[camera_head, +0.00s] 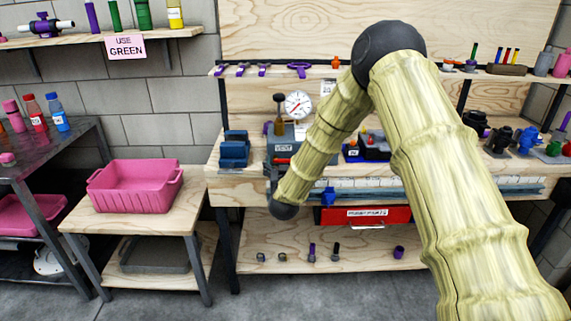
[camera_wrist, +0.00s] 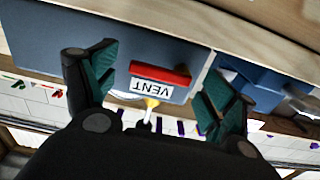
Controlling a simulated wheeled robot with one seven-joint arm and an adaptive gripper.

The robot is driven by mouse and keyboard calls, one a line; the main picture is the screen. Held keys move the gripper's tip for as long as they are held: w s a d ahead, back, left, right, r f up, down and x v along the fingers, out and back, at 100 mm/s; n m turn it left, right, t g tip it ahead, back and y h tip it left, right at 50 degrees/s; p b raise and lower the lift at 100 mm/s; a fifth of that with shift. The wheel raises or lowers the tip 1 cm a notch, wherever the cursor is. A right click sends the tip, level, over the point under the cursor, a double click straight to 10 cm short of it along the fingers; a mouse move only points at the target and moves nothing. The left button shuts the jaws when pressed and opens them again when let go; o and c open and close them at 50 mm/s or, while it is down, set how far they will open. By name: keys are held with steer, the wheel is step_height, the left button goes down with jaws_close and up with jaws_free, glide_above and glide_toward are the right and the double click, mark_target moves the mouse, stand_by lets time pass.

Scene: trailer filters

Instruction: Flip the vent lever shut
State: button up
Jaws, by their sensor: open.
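A blue-grey box with a white VENT label (camera_head: 283,147) stands on the workbench. A red bar, apparently the vent lever (camera_head: 281,161), lies roughly level just below the label. In the wrist view the label (camera_wrist: 151,87) appears upside down, with the red lever (camera_wrist: 160,72) along its edge. My gripper (camera_wrist: 155,88) is open, with one green-padded finger on each side of the lever and label. I cannot tell whether either finger touches the box. In the head view my gripper is small and dark beside the box front, partly hidden by my arm.
A round gauge (camera_head: 299,104) and a brass-coloured fitting (camera_head: 279,115) rise by the box. A blue block (camera_head: 234,149) stands to its left. A red drawer (camera_head: 365,215) hangs under the bench. A pink bin (camera_head: 135,186) sits on the low table at left.

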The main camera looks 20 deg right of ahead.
steer(key=v, duration=1.1)
steer(key=shift+s, duration=0.25)
steer(key=shift+r, duration=0.1)
